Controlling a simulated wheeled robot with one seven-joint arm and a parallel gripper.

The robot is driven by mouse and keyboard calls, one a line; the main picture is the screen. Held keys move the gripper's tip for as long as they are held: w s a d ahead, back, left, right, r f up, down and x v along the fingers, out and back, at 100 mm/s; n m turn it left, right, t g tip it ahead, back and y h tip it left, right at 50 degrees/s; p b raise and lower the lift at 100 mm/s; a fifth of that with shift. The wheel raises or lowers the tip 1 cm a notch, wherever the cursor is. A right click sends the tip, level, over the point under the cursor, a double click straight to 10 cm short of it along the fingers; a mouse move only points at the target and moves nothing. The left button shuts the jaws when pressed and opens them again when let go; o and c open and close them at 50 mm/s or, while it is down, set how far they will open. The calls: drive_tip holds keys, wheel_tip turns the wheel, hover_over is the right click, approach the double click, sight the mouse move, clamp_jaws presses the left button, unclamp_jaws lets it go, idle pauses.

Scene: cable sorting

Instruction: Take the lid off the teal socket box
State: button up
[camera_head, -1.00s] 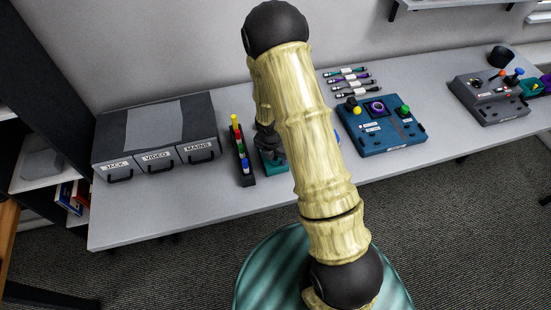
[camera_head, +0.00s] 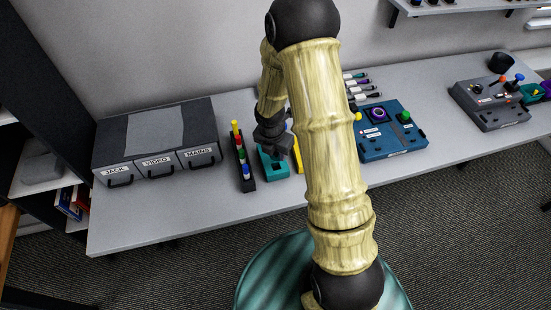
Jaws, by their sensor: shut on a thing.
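The teal socket box (camera_head: 265,172) stands on the table, just right of the black strip of coloured plugs. My gripper (camera_head: 273,147) is directly above the box, over its back part, with the fingers pointing down. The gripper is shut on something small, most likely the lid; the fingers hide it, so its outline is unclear. A dark area shows on top of the box below the fingers. I cannot tell whether the lid is still touching the box.
The black strip with coloured plugs (camera_head: 241,165) stands close left of the box. A yellow object (camera_head: 297,158) is close on its right, partly behind my arm. A grey drawer unit (camera_head: 160,140) is at left, a blue panel (camera_head: 392,140) at right. The table's front (camera_head: 200,210) is clear.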

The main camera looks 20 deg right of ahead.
sight(275, 153)
wheel_tip(275, 153, up, 5)
drive_tip(key=shift+f, duration=0.1)
idle(0.7)
